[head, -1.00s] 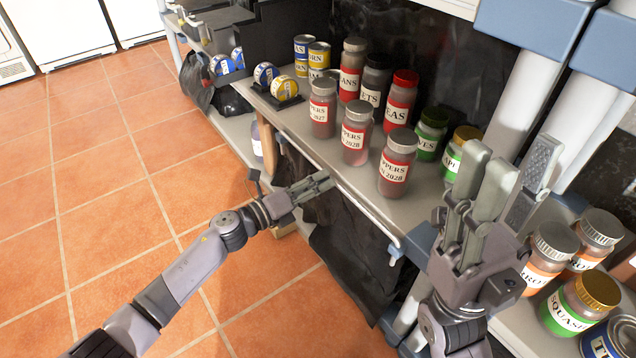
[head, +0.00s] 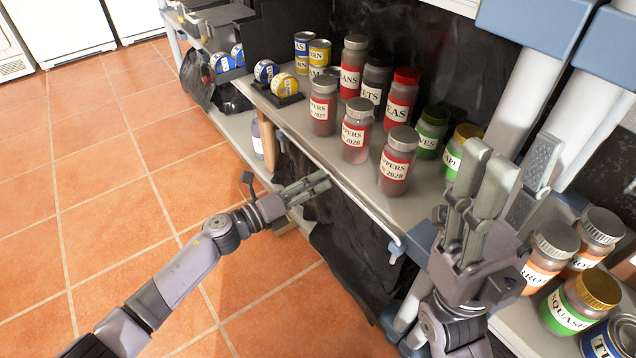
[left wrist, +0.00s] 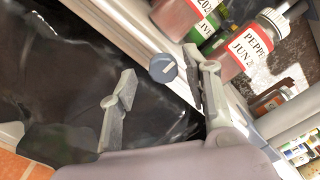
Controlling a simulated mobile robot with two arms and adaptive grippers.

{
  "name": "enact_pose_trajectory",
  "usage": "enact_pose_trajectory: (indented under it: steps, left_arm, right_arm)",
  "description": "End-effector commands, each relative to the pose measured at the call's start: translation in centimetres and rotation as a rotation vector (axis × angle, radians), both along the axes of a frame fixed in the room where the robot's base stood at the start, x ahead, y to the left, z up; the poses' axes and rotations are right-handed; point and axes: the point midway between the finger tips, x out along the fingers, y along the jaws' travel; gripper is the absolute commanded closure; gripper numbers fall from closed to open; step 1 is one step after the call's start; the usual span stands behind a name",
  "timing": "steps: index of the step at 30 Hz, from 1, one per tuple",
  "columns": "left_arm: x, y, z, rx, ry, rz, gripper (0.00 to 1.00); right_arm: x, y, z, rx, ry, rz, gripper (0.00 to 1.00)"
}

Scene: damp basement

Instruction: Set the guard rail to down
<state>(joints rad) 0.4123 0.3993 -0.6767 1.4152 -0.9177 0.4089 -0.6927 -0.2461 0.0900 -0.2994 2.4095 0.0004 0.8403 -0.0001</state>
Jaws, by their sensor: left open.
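The guard rail (head: 372,214) shows in the head view as a thin pale bar along the front edge of the jar shelf; I cannot tell clearly whether it is raised or lowered. My left gripper (head: 318,184) is open and empty, beside the shelf's front edge and close to the rail; contact is unclear. In the left wrist view its spread fingers (left wrist: 162,92) lie either side of a round blue-grey piece (left wrist: 163,68) at the shelf edge. My right gripper (head: 512,165) is raised, open and empty, in front of the shelf's right end.
Several pepper jars (head: 355,137) stand close behind the front edge. Cans (head: 284,85) sit at the shelf's left end. More jars (head: 570,302) stand on the right shelf. Black plastic (head: 350,240) hangs below the rail. The tiled floor (head: 110,200) at left is clear.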

Motion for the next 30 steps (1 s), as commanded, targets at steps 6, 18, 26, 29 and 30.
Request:
enact_pose_trajectory:
  steps: [6,18,26,29,30]
  left_arm:
    - [-2.8,3.9,-0.2,0.003,0.003,0.001,0.55]
    - [-6.0,8.2,-0.1,0.001,0.001,0.0,0.55]
    - [-6.1,8.4,0.0,0.001,0.001,0.0,0.55]
    - [-6.1,8.4,0.0,0.001,0.001,0.0,0.55]
    - [-6.1,8.3,0.0,0.001,0.001,0.0,0.55]
  right_arm:
    - [0.0,0.0,0.0,0.0,-0.001,0.0,0.6]
    - [0.0,0.0,0.1,0.0,-0.002,0.0,0.6]
    - [0.0,0.0,0.1,-0.001,-0.001,0.0,0.6]
    - [0.0,0.0,0.1,0.0,-0.002,0.001,0.6]
    - [0.0,0.0,0.1,0.0,-0.002,0.001,0.6]
